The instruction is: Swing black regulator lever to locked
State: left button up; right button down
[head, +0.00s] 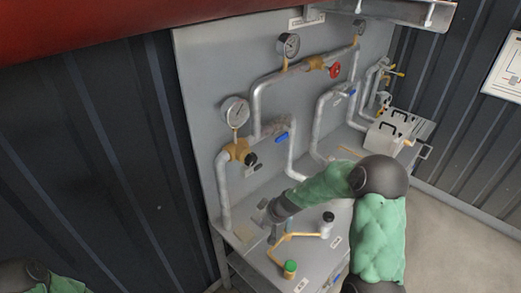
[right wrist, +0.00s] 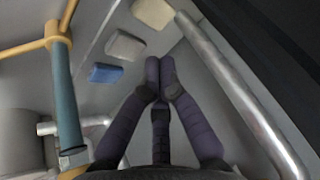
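The black regulator lever (head: 251,159) appears as a small black part on the right of the brass regulator body (head: 237,150), below the left gauge (head: 235,111). Its exact angle is too small to read. My right gripper (head: 262,208) is low at the left end of the panel, below the lever and apart from it. In the right wrist view the fingers of my right gripper (right wrist: 160,72) come together at the tips with nothing visible between them. I cannot pick out the lever in that view. My left gripper is out of view.
Silver pipes (head: 224,195) run along the grey panel, with a blue handle (head: 282,137) and a red handwheel (head: 334,70). A yellow pipe with a green cap (head: 290,267) stands on the bench below my right arm. A silver pipe (right wrist: 240,90) passes close to the right gripper.

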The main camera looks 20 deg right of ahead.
aim_at(256, 169)
jog(key=w+d+r+n+t+p, duration=0.1)
jog(key=w+d+r+p, duration=0.1)
jog(key=r, duration=1)
jog(key=w+d+r+n+t+p, duration=0.2)
jog(key=w+d+r, duration=0.3)
jog(key=r, duration=0.8)
jog(key=shift+d+y+p, duration=0.3)
jog(key=shift+d+p, duration=0.1)
jog(key=shift+f, duration=0.1)
jog(key=p+x, duration=0.1)
jog(key=x, duration=0.9)
jog(key=shift+w, duration=0.15)
jog(key=shift+d+f, duration=0.1)
jog(key=shift+d+b, duration=0.1)
jog(key=shift+b, duration=0.3)
jog(key=shift+f+y, duration=0.1)
jog(key=shift+y, duration=0.3)
